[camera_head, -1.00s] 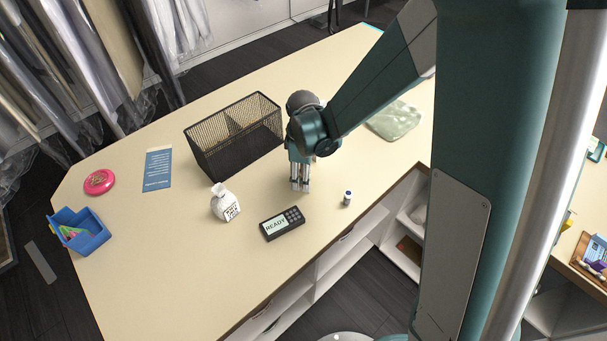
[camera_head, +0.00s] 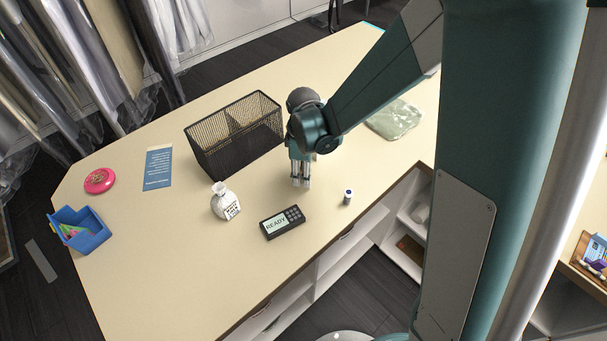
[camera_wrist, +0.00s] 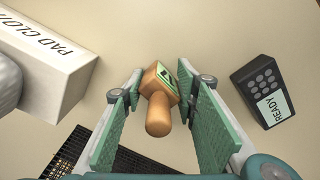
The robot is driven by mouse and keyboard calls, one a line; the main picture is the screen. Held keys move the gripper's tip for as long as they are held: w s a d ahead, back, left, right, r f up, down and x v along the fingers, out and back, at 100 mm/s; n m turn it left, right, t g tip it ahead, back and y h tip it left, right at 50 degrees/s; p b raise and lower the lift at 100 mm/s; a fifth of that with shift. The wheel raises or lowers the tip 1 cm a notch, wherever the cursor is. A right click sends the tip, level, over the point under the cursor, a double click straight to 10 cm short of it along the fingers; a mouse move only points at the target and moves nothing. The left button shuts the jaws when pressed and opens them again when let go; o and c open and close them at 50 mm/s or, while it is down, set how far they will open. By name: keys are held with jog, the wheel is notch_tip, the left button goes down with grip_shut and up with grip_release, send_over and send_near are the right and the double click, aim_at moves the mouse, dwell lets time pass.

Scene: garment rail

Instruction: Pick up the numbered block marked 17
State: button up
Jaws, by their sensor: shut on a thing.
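An orange-brown block (camera_wrist: 158,110) with a rounded knob end and a green label shows between my fingers in the wrist view. The label carries a dark mark that is partly in view, and I cannot read its whole number. My gripper (camera_wrist: 166,92) is shut on this block, with a green pad on either side of it. In the head view my gripper (camera_head: 300,184) points down just over the table, right of the wire basket.
The black wire basket (camera_head: 240,150) stands close left of my gripper. A white jar (camera_head: 225,203), a keypad reading READY (camera_head: 283,223) and a small white cylinder (camera_head: 348,197) stand nearby. A blue bin (camera_head: 85,236), red disc (camera_head: 99,180) and green cloth (camera_head: 396,120) lie farther off.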

jog(key=shift+r, duration=4.7)
